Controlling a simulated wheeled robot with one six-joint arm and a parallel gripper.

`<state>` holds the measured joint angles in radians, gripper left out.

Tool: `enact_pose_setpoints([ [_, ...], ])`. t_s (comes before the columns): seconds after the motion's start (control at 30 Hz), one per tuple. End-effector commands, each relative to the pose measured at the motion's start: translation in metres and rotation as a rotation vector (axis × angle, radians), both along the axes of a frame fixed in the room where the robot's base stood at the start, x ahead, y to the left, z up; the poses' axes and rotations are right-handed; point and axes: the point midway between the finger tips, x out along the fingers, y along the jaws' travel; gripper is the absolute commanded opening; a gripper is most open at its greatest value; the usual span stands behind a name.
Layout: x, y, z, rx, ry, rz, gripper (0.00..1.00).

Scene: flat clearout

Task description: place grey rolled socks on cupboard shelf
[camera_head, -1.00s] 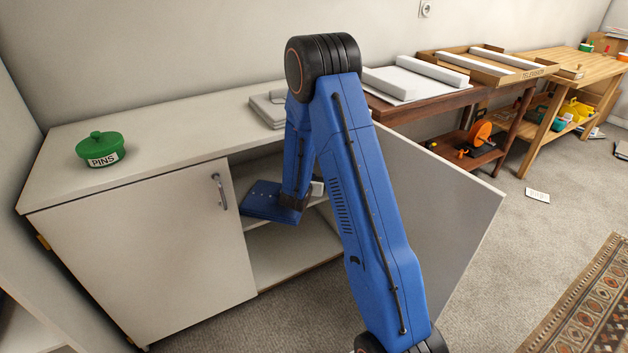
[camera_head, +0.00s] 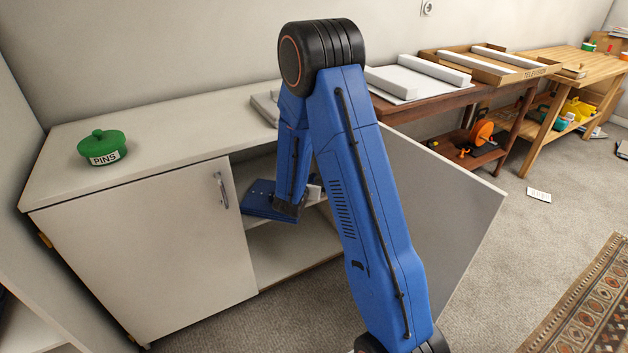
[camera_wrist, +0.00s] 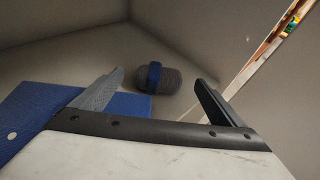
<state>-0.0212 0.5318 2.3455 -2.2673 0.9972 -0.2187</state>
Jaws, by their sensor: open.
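The grey rolled socks (camera_wrist: 175,82), with a blue band around them, lie on a pale surface inside the cupboard in the wrist view. My gripper (camera_wrist: 158,78) is open, its two fingers apart. The socks appear between and just beyond the fingertips; I see no contact. In the head view the open cupboard's shelf (camera_head: 262,171) shows behind my arm.
A flat blue thing (camera_head: 262,200) lies at the shelf front; it also shows at left in the wrist view (camera_wrist: 35,112). The cupboard door (camera_head: 440,215) stands open at right.

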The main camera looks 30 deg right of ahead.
Motion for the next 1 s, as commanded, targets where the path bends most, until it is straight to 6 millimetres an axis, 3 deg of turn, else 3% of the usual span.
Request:
enact_pose_setpoints([
  [0.3, -0.032, 0.03, 0.018, -0.001, 0.0, 0.001, 0.92],
  [0.57, -0.044, 0.029, 0.034, 0.015, -0.023, -0.04, 0.92],
  [0.77, -0.079, 0.003, 0.083, 0.099, -0.127, -0.229, 0.92],
  [1.0, -0.147, -0.024, 0.14, 0.265, -0.285, -0.52, 0.92],
])
